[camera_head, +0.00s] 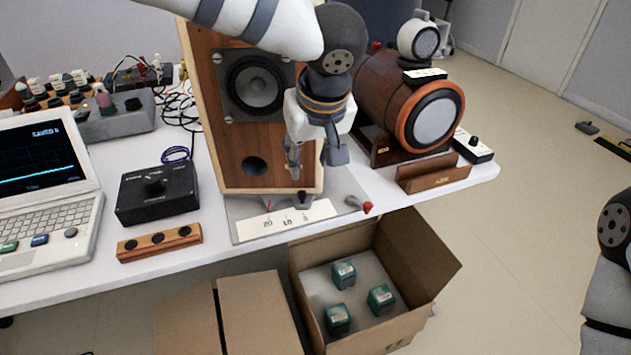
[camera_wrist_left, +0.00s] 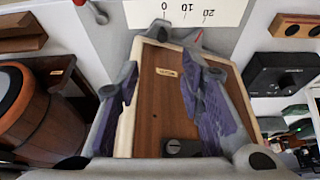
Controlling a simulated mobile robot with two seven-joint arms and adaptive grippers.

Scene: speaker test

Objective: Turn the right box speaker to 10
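The wooden box speaker (camera_head: 222,150) stands upright on a grey plate at the table's front, with a dark cone above and a round port below. My right gripper is out of view.
A barrel-shaped speaker (camera_head: 385,88) stands to the right, with a wooden block (camera_head: 433,175) before it. A red-tipped grey knob (camera_head: 357,204) sits near the table edge. A black knob box (camera_head: 157,192) and laptop (camera_head: 40,170) stand left. An open carton (camera_head: 425,260) is below.

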